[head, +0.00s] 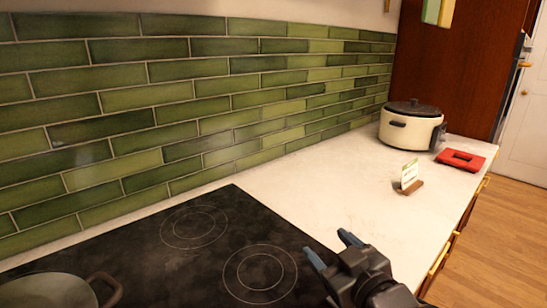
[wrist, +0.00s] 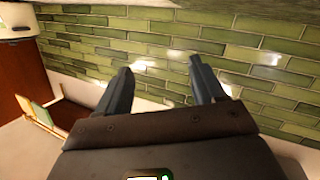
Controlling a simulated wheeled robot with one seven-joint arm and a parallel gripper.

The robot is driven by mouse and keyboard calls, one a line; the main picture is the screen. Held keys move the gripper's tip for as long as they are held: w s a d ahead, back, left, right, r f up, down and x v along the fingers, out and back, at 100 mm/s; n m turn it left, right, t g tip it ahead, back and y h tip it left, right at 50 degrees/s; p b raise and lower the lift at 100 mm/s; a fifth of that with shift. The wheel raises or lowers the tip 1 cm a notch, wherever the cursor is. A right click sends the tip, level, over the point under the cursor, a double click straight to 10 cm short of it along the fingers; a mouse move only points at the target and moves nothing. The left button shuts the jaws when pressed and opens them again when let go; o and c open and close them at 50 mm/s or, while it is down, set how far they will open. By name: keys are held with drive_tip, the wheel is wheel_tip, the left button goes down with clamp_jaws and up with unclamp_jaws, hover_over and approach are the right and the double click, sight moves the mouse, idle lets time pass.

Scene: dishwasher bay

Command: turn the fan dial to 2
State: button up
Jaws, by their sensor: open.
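No fan dial can be made out in either view. My gripper (head: 333,248) is at the lower right of the head view, above the counter beside the right edge of the black cooktop. In the wrist view my gripper (wrist: 159,68) shows two dark fingers spread apart with nothing between them. Green wall tiles (wrist: 160,45) lie beyond the fingers. The fingers appear clear of any object.
The cooktop (head: 224,230) has a pot (head: 45,290) at lower left. A card stand (head: 409,178), a cream slow cooker (head: 408,130) and a red item (head: 461,160) stand along the counter (head: 320,180). Green tiles (head: 180,85) line the wall. Much of the counter's middle is clear.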

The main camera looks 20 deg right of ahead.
drive_tip(key=w+r, duration=0.6)
drive_tip(key=r, duration=0.4)
drive_tip(key=w+r+y, duration=0.1)
drive_tip(key=w+r, duration=0.5)
drive_tip(key=r, duration=0.4)
drive_tip(key=w+r, duration=0.5)
drive_tip(key=r, duration=0.5)
drive_tip(key=s+a+r+n+y+p, duration=0.1)
drive_tip(key=s+r+y, duration=0.15)
drive_tip(key=r, duration=0.95)
drive_tip(key=s+r+n+y, duration=0.2)
drive_tip(key=s+r, duration=0.1)
drive_tip(key=r, duration=0.8)
drive_tip(key=s+a+r+n+y+p, duration=0.1)
drive_tip(key=s+r+y, duration=0.15)
drive_tip(key=r, duration=0.95)
drive_tip(key=p+x, duration=0.2)
drive_tip(key=x, duration=0.4)
drive_tip(key=shift+w+a+t, duration=0.2)
drive_tip(key=shift+w+t, duration=0.2)
drive_tip(key=shift+r, duration=0.1)
drive_tip(key=shift+c, duration=0.2)
drive_tip(key=c, duration=1)
